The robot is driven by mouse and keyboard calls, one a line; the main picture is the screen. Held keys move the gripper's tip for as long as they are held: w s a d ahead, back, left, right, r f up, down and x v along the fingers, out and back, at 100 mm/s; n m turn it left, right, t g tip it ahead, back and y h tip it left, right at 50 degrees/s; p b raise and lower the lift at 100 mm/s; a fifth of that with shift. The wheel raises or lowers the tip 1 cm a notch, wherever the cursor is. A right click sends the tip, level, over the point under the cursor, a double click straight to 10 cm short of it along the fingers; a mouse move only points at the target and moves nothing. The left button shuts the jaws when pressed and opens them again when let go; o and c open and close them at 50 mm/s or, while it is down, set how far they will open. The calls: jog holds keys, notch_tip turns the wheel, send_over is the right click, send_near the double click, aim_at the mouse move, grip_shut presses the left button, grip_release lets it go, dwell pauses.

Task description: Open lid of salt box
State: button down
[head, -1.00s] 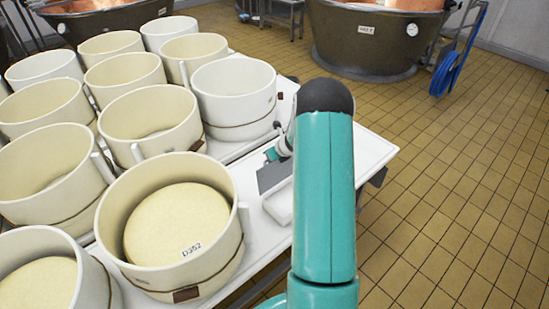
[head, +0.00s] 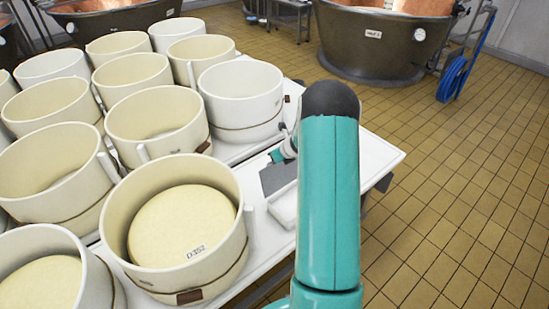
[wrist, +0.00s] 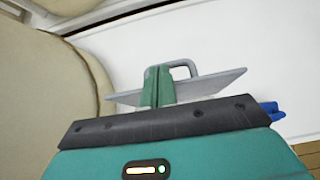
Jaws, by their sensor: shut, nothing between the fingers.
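The salt box (head: 285,208) is a small white box on the white table, partly hidden behind my arm in the head view. Its flat grey lid (head: 276,178) shows at the box's far side. In the wrist view the lid (wrist: 208,88) is a thin grey plate with a grey loop handle (wrist: 184,66). My gripper (wrist: 157,72) has green fingers, shut and empty, in front of the lid and beside the handle. I cannot tell whether they touch it. In the head view my gripper (head: 277,155) shows small just beyond the lid.
Several cream cheese moulds crowd the table's left; the nearest mould (head: 240,255) holds a cheese (head: 180,225). The white table (head: 375,150) has a clear strip at the right edge. Copper vats (head: 385,50) and a blue hose reel (head: 457,75) stand beyond on the tiled floor.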

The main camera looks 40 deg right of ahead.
jog(key=v, duration=1.2)
jog(key=shift+a, duration=0.1)
jog(key=s+a+r+n+g+y, duration=0.1)
jog(key=s+a+r+n, duration=0.1)
jog(key=a+r+n, duration=0.85)
jog(key=s+a+r+n+y, duration=0.15)
jog(key=a+r+n, duration=0.55)
jog(key=a, duration=0.7)
jog(key=s+a+r+n+h, duration=0.1)
jog(key=s+a+r+n, duration=0.1)
jog(key=s+a+n, duration=0.3)
jog(key=s+a+r+n+g+h, duration=0.1)
jog(key=s+a+r+n, duration=0.2)
jog(key=s+n, duration=1)
jog(key=s+a, duration=0.1)
jog(key=a, duration=0.2)
jog(key=shift+s+h, duration=0.3)
jog(key=shift+h, duration=0.05)
